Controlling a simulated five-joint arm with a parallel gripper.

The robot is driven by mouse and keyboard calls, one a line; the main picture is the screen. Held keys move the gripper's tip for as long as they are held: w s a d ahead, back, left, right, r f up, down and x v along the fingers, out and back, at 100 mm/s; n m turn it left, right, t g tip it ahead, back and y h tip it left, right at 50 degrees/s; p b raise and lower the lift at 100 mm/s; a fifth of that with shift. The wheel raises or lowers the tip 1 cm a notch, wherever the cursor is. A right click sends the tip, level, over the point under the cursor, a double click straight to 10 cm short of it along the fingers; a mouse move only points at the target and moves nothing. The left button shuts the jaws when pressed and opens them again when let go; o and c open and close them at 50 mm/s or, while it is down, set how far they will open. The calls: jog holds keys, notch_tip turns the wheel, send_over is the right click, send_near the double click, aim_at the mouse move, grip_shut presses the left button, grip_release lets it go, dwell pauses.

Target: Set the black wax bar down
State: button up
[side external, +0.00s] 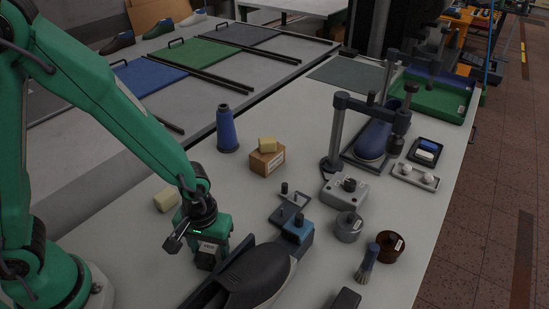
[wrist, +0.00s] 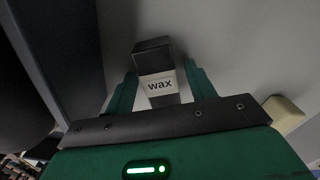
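The black wax bar (wrist: 153,48) has a white label reading "wax" and stands between the two green fingers of my gripper (wrist: 160,78) in the wrist view. A narrow strip of grey shows between the bar and the fingers, so the fingers look open around it. In the side view the bar (side external: 206,260) is low under my gripper (side external: 210,246), at or very near the bench top. Its underside is hidden, so I cannot tell whether it touches the bench.
A black shoe last (side external: 262,275) lies just right of my gripper. A pale yellow block (side external: 166,199) lies to its left. The bench (side external: 150,245) is clear front left.

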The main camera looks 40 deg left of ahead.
aim_at(209, 246)
jog(key=shift+r, duration=0.1)
dwell(0.3)
notch_tip(209, 246, up, 12)
dwell(0.9)
jog(key=shift+r, duration=0.15)
dwell(0.4)
jog(key=s+a+r+m+t, duration=0.2)
jog(key=a+r, duration=0.4)
jog(key=s+a+r+m+t, duration=0.2)
jog(key=a+r+t, duration=0.1)
jog(key=a+r, duration=0.3)
jog(key=shift+s+a+m+t, duration=0.3)
jog(key=shift+a, duration=0.45)
